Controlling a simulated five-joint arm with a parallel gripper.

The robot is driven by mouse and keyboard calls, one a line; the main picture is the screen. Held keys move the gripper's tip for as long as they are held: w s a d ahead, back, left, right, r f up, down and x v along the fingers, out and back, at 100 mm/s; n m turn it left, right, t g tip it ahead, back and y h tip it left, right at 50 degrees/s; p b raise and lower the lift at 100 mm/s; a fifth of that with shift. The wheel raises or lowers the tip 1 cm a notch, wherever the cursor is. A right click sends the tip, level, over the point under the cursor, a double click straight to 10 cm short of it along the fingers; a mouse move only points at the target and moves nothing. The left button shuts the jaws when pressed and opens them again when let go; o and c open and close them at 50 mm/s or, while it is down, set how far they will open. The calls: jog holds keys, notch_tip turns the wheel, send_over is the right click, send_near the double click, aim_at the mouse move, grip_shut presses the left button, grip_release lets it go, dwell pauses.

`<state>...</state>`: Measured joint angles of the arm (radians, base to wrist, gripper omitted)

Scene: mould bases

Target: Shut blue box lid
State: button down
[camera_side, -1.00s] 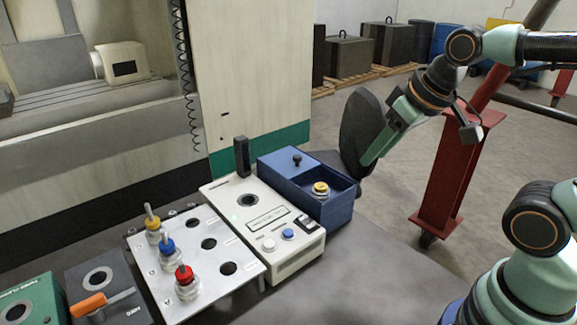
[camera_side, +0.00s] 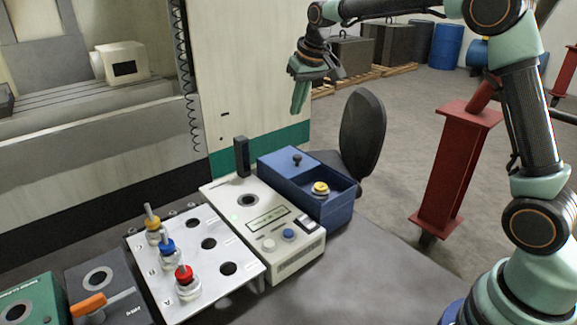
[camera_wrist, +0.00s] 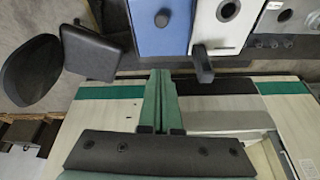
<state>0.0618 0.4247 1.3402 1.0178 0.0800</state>
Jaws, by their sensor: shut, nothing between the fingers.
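The blue box (camera_side: 330,212) stands at the back right of the bench, beside the white device. Its lid (camera_side: 283,165), with a black knob (camera_side: 297,159), covers the back part, and the front part is open. A yellow-topped piece (camera_side: 320,188) sits in the open part. My gripper (camera_side: 299,98) is shut and empty, pointing down, high above and behind the box in the side view. In the wrist view my gripper's fingers (camera_wrist: 161,98) are together, and the blue lid (camera_wrist: 160,30) and its knob (camera_wrist: 162,18) show at the top, apart from the fingers.
The white device (camera_side: 262,222) with a black upright post (camera_side: 242,157) stands left of the box. A metal plate (camera_side: 198,245) holds several coloured plugs further left. A black chair (camera_side: 362,130) stands behind the box, and a machine cabinet (camera_side: 255,80) rises at the back.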

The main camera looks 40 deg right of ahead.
jog(key=w+f, duration=0.2)
send_over(290, 159)
jog(key=w, duration=0.2)
jog(key=f, duration=0.9)
jog(key=shift+s+d, duration=0.15)
jog(key=shift+d, duration=0.05)
jog(key=shift+s+a+f, duration=0.1)
jog(key=shift+s+a, duration=0.05)
jog(key=shift+s, duration=0.8)
jog(key=shift+s+a+f, duration=0.1)
jog(key=shift+s+a, duration=0.05)
jog(key=shift+s, duration=0.8)
jog(key=s, duration=1.2)
jog(key=shift+s, duration=0.3)
